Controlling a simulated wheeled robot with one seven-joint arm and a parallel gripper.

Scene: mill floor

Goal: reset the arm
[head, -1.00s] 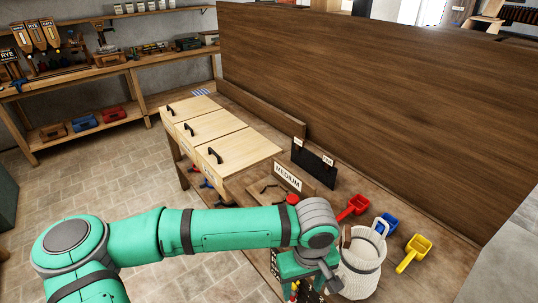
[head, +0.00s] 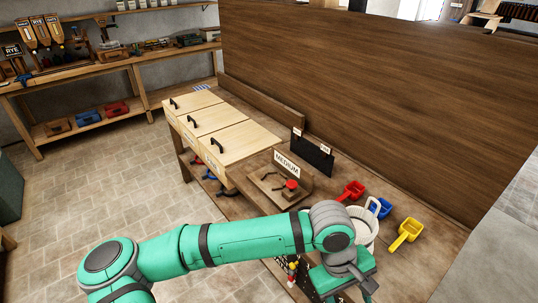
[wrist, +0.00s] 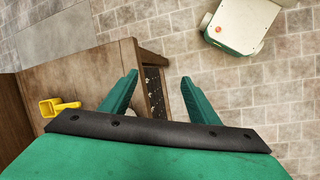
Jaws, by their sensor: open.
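My gripper (wrist: 160,92) shows in the wrist view with its two green fingers spread apart. I see nothing held between them; the bench's edge and the tile floor lie beyond. In the head view, my green arm reaches across the lower part of the picture to the right. The gripper's dark wrist end is over the near edge of the workbench, beside the white woven basket (head: 364,228), and its fingertips are not clear there. The arm hides part of the bench front and partly covers the basket.
Red (head: 351,190), blue (head: 379,208) and yellow (head: 406,234) scoops lie on the bench, right of a MEDIUM sign (head: 287,163) and a board with a red knob (head: 291,184). Pale lidded bins (head: 235,146) stand further left. A tall wooden panel (head: 380,100) backs the bench. Floor at left is clear.

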